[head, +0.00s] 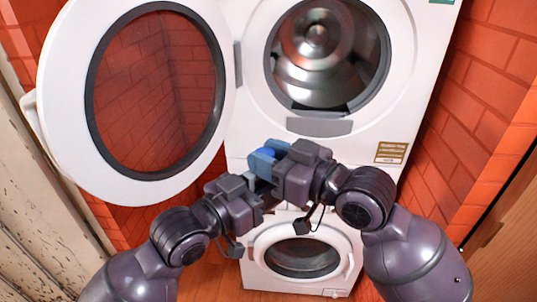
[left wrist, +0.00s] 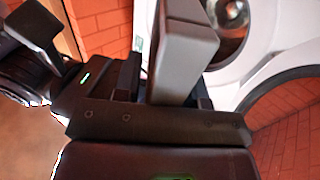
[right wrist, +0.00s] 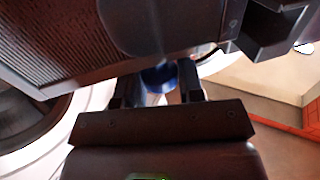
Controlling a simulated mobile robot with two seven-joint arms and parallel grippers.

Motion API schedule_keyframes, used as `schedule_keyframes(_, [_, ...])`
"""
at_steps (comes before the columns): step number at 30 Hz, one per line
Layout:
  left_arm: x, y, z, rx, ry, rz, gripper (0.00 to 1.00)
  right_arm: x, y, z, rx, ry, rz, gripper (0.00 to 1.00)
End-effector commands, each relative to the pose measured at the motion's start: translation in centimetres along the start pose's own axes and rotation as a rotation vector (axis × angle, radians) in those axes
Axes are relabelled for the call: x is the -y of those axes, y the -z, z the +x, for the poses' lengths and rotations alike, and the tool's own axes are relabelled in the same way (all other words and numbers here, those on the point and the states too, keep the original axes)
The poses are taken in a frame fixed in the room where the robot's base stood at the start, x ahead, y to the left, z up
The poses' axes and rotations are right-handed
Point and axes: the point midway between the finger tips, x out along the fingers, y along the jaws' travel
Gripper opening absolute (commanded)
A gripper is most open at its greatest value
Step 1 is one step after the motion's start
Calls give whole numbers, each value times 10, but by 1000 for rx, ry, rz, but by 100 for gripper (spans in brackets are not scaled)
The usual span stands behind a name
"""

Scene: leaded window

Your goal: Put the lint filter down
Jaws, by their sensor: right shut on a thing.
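A small blue piece, which I take to be the lint filter (head: 262,163), shows between my two hands in front of the dryer. My right gripper (head: 281,167) is shut on it. In the right wrist view a bit of blue (right wrist: 158,78) shows between the fingers; the rest is hidden. My left gripper (head: 262,188) is close beside it, just below and to the left. In the left wrist view a large grey block stands by the left fingers (left wrist: 168,85); I cannot tell whether they are open or shut.
The dryer (head: 412,100) has its round door (head: 60,110) swung open to the left, showing the metal drum (head: 320,45). A grey panel (head: 318,127) lies below the opening. A second machine (head: 342,275) stands beneath. Brick walls (head: 480,90) flank both sides; bare floor (head: 215,275) shows below left.

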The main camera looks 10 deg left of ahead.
Motion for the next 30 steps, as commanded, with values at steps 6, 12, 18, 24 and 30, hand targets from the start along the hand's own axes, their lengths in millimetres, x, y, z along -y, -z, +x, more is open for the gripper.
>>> schedule_keyframes(6, [0,-1,0,2,0,-1,51,0,1,0,-2,-1,-1,4])
schedule_keyframes(12, [0,-1,-3,2,1,0,51,0,1,0,-3,-1,-1,4])
schedule_keyframes(18, [0,-2,-28,4,1,2,51,0,1,0,-3,-1,-1,4])
schedule_keyframes(24, [0,-2,-58,5,1,0,51,0,1,0,-3,-1,-1,4])
schedule_keyframes(30, [0,-2,-74,5,1,-2,51,0,1,0,-3,-1,-1,4])
